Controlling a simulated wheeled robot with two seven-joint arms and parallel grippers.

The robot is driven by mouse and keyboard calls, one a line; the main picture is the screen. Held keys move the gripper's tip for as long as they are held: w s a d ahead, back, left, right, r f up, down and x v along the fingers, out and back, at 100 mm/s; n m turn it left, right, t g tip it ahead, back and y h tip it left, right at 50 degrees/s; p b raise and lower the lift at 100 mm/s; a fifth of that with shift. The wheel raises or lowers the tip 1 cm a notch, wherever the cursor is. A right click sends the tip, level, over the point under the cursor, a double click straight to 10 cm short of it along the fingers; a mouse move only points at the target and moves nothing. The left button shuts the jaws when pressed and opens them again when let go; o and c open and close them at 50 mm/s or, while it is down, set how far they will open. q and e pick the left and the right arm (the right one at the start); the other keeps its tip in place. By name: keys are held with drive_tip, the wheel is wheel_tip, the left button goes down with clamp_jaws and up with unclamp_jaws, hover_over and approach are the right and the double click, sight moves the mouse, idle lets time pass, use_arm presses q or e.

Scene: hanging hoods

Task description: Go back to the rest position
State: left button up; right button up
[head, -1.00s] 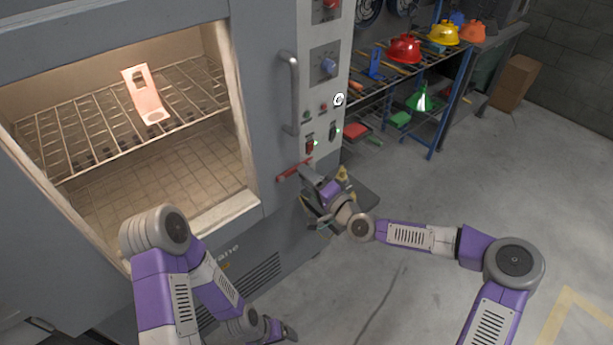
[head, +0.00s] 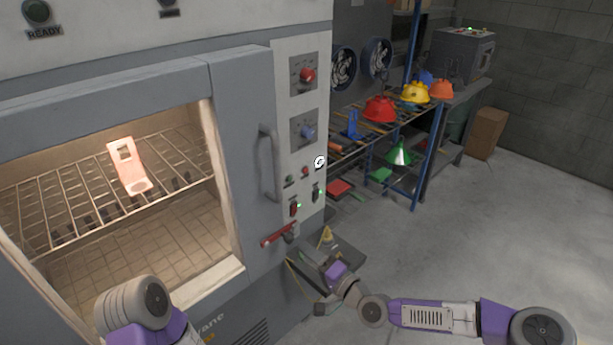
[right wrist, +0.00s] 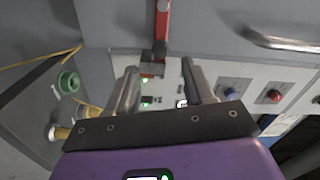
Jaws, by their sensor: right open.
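My right gripper (head: 308,262) is in front of the oven's lower right side, just below and right of a red-handled lever (head: 278,235). In the right wrist view my right gripper (right wrist: 160,78) has its two fingers apart with nothing held between them. The red lever (right wrist: 162,28) is just beyond the fingertips, its grey mount seen between them; I cannot tell if they touch. My left arm shows at the lower left of the head view, but its gripper is out of view.
A vertical door handle (head: 268,165) juts out. Floor is clear at right.

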drive_tip(key=s+a+f+n+g+h+p, duration=0.1)
drive_tip(key=s+a+f+g, duration=0.15)
drive_tip(key=s+f, duration=0.4)
drive_tip(key=s+a+f+n+g+h+p, duration=0.1)
drive_tip(key=s+f+g, duration=0.3)
drive_tip(key=f, duration=0.6)
drive_tip(key=s+d+f+n+g+h, duration=0.1)
drive_tip(key=s+d+f+g+h, duration=0.2)
drive_tip(key=s+d+f, duration=0.2)
drive_tip(key=s+d+f+n+g+h+p, duration=0.1)
drive_tip(key=s+d+f+g+h, duration=0.2)
drive_tip(key=s, duration=0.9)
drive_tip(key=d+f, duration=0.3)
drive_tip(key=shift+f+p, duration=0.25)
drive_tip(key=shift+p, duration=0.05)
